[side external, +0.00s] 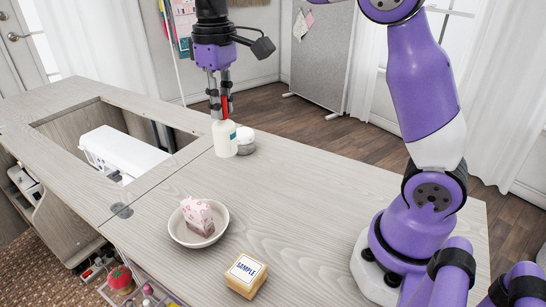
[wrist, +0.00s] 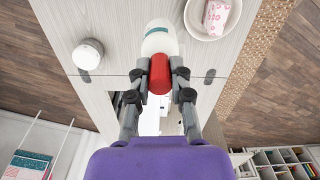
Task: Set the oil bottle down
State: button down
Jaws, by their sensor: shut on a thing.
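The oil bottle (side external: 224,139) is white with a red cap and stands upright near the far edge of the cabinet top. My gripper (side external: 222,106) is above it, pointing down, with its fingers closed on the red cap. In the wrist view my gripper (wrist: 160,86) grips the red cap from both sides, and the white bottle body (wrist: 160,38) extends beyond it. I cannot tell for sure whether the bottle's base touches the cabinet top.
A small white round jar (side external: 246,141) is close beside the bottle. A white bowl (side external: 177,232) holds a pink patterned block. A wooden SAMPLE block (side external: 245,275) lies nearer the front. A white sewing machine (side external: 125,152) sits in the cabinet opening. The top's right middle is clear.

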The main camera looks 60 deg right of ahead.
jog(key=w+a+f, duration=0.1)
jog(key=w+a, duration=0.3)
jog(key=a, duration=0.4)
jog(key=w+d+f+m, duration=0.1)
jog(key=w+d+f, duration=0.4)
jog(key=d+f, duration=0.4)
jog(key=shift+w+d+f, duration=0.2)
jog(key=shift+w+f, duration=0.05)
jog(key=shift+f, duration=0.95)
jog(key=c, duration=0.8)
grip_release()
jog(key=shift+f, duration=0.15)
